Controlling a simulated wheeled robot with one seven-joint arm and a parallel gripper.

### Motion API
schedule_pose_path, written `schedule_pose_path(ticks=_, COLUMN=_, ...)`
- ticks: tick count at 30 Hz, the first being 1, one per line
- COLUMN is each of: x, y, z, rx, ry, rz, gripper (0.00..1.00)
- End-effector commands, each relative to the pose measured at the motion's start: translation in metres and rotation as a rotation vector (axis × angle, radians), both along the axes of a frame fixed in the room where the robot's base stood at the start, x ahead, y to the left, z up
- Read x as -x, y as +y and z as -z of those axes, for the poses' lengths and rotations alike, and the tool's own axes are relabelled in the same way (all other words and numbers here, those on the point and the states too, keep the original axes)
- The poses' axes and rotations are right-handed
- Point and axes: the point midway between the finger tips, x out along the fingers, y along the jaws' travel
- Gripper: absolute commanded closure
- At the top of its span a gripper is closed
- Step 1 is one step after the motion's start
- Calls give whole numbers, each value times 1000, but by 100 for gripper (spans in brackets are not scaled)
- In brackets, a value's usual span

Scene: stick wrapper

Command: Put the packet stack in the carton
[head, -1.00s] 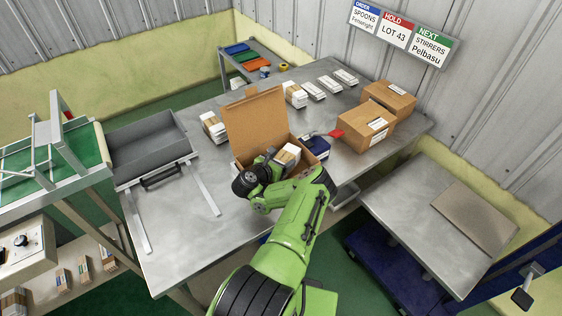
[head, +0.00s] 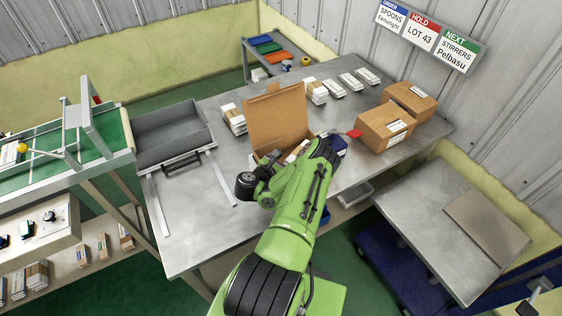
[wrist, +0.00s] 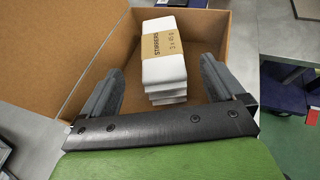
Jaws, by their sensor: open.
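The open carton (head: 277,117) stands on the steel table with its flap raised at the back. In the wrist view its inner wall (wrist: 203,25) shows around a packet stack (wrist: 163,62). This stack is white with a brown band reading STIRRERS and lies inside the carton. My gripper (wrist: 163,80) is open, its fingers on either side of the stack with gaps visible. In the head view my arm hides most of the carton's inside and the gripper. Another banded packet stack (head: 233,119) stands on the table left of the carton.
More white packet stacks (head: 340,88) line the table's back edge. Two closed boxes (head: 384,128) stand to the right, near a red item (head: 354,133). A grey tray (head: 172,139) is at the left. The table's front left (head: 185,235) is clear.

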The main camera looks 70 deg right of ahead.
Motion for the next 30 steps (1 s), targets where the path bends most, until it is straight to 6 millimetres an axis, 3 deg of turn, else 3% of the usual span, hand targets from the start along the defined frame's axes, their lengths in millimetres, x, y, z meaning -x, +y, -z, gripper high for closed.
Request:
schedule_pose_path(ticks=1, x=0, y=6, z=-11, rx=-7, ry=0, rz=6, gripper=5)
schedule_pose_path(ticks=12, x=-12, y=38, z=-26, rx=-4, ry=-2, rz=4, gripper=5)
schedule_pose_path(ticks=26, x=-16, y=45, z=-23, rx=0, ry=-1, rz=-5, gripper=5)
schedule_pose_path(ticks=28, x=-32, y=37, z=-34, rx=18, ry=21, rz=-82, gripper=5)
schedule_pose_path(ticks=29, x=-46, y=32, z=-44, rx=33, ry=43, rz=-151, gripper=5)
schedule_pose_path(ticks=30, x=-73, y=24, z=-63, rx=59, ry=86, rz=-279, gripper=5)
